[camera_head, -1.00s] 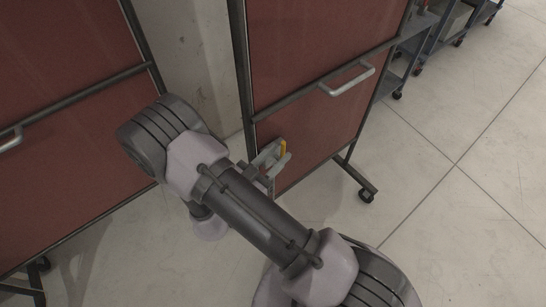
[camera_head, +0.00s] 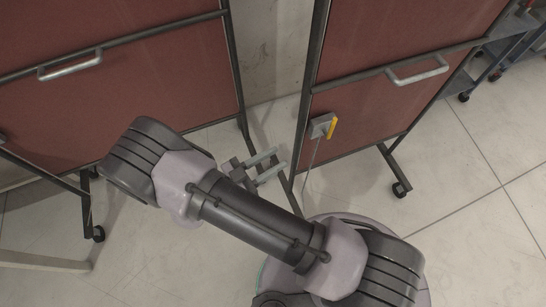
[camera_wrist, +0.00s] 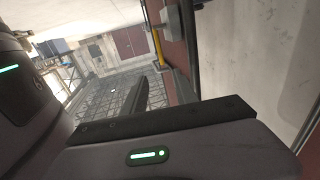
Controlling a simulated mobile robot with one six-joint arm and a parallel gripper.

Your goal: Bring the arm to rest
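My gripper (camera_head: 279,164) is at the end of my folded arm, above the floor by the gap between two red panels. Its two pale fingers are apart, with nothing seen between them. To its right, clear of the fingers, a small grey box (camera_head: 319,125) with a yellow lever (camera_head: 332,128) sits on the right red panel (camera_head: 375,105). A thin rod or cable hangs below the box. In the wrist view the yellow lever (camera_wrist: 158,48) and grey box (camera_wrist: 170,19) show at the top, beyond my dark gripper parts.
The left red panel (camera_head: 180,80) stands in a dark wheeled frame with a grey handle (camera_head: 70,66). The right panel has a similar handle (camera_head: 418,71) and casters. A blue-grey cart (camera_head: 505,50) is at the upper right. Open tiled floor (camera_head: 480,230) lies on the right.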

